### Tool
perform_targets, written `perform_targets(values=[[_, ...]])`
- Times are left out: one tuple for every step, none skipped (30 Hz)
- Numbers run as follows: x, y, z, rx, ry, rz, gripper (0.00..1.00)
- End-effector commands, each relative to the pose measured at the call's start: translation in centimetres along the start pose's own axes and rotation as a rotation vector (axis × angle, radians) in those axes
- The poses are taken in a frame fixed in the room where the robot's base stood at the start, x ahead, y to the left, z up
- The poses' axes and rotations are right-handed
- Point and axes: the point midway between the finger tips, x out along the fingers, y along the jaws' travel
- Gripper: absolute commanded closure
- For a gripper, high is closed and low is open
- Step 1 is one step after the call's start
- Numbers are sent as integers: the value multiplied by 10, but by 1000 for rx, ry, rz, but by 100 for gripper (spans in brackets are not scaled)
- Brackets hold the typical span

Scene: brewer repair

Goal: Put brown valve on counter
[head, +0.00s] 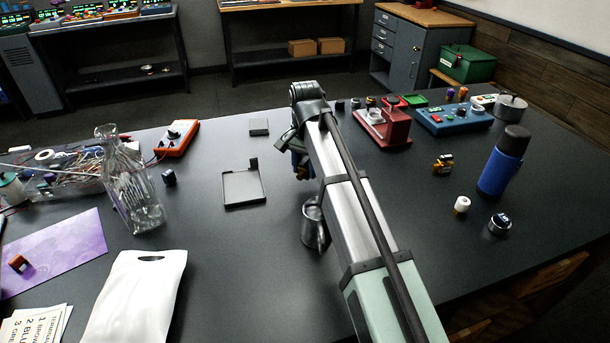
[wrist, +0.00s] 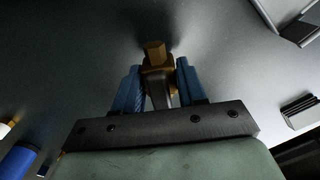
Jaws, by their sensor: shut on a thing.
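My gripper (wrist: 158,78) is shut on the brown valve (wrist: 154,52), which sits between the two blue fingers in the wrist view. The valve's tip points at the grey surface of the counter, with dark shadows close around it. I cannot tell whether it touches the counter. In the head view my gripper (head: 299,163) is over the middle of the dark counter (head: 240,285), right of a flat black tray. My arm hides most of the gripper there, and the valve is hardly visible.
A metal mug (head: 313,226) stands just in front of my gripper, partly behind my arm. The black tray (head: 228,204) lies to the left, with a glass bottle (head: 135,190) beyond it. A red device (head: 384,126) and a blue bottle (head: 503,163) stand right. The front middle is clear.

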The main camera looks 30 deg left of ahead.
Motion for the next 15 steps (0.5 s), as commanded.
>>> perform_targets(values=[[6,0,0,0,0,0,95],[9,1,1,0,-1,1,95],[15,0,1,0,-1,1,95],[19,1,1,0,-1,1,95],[22,1,1,0,-2,1,95],[26,1,1,0,-1,1,95],[29,0,0,0,-1,1,95],[31,0,0,0,0,0,95],[32,0,0,-1,0,0,95],[32,0,0,-1,0,0,95],[32,0,0,-1,0,0,95],[32,0,0,-1,0,0,95],[32,0,0,-1,0,0,95],[32,0,0,-1,0,0,95],[32,0,0,-1,0,0,95]])
